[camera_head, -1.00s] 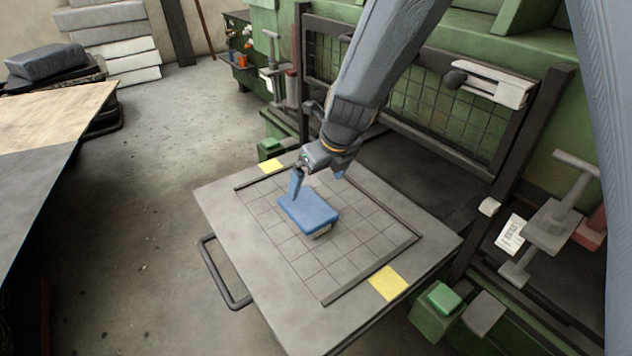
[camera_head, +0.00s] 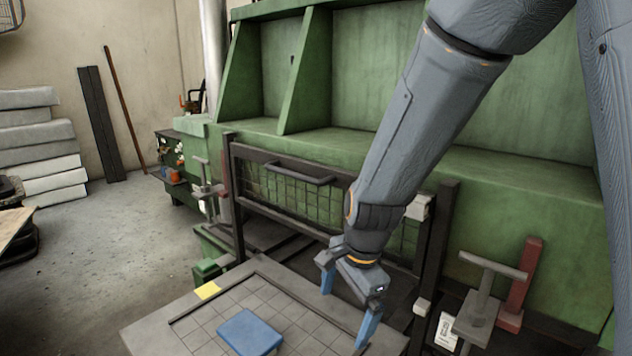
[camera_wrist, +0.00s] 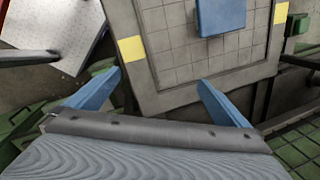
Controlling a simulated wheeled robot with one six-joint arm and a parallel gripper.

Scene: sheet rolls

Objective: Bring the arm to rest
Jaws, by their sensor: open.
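My gripper (camera_head: 345,312) is open and empty, with its two blue fingers spread wide. In the head view it hangs above the right part of the gridded table, apart from the blue block. In the wrist view my gripper (camera_wrist: 160,95) shows both fingers at the near edge of the table, with nothing between them. My arm reaches down from the upper right. The blue block (camera_head: 249,332) lies flat on the gridded tabletop, left of my gripper. It also shows at the top of the wrist view (camera_wrist: 220,18).
The gridded table (camera_head: 160,330) carries a yellow patch (camera_head: 207,290). Behind it stand a dark frame with mesh (camera_head: 300,192) and a green machine (camera_head: 350,75). A clamp with a red post (camera_head: 520,285) is at the right. The grey floor at left is open.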

